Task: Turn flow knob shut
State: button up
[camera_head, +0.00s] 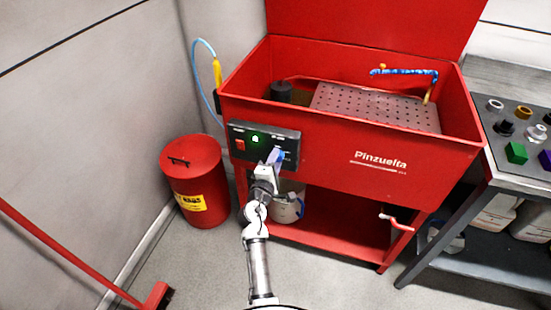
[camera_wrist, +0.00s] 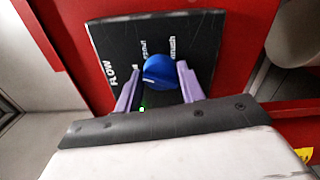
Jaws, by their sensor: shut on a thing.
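The blue flow knob (camera_wrist: 163,68) sits on a dark panel (camera_wrist: 109,38) lettered FLOW, with smaller words around the knob, one reading like "wash". A pale mark on the knob faces the lower left in the wrist view. My gripper (camera_wrist: 158,74) has one purple finger on each side of the knob and is shut on it. In the head view, my gripper (camera_head: 274,157) reaches the right part of the control panel (camera_head: 240,145) on the red parts washer (camera_head: 330,152). There the gripper hides most of the knob.
The panel also carries a red switch (camera_head: 240,144) and a lit green lamp (camera_head: 256,138). A red bin (camera_head: 190,165) stands to the left and a white bucket (camera_head: 286,208) below. A bench with coloured parts (camera_head: 516,152) is at the right.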

jog(key=shift+n+p, duration=0.95)
jog(key=shift+n, duration=1.15)
jog(key=o, duration=1)
jog(key=shift+c, duration=0.2)
jog(key=shift+s, duration=0.15)
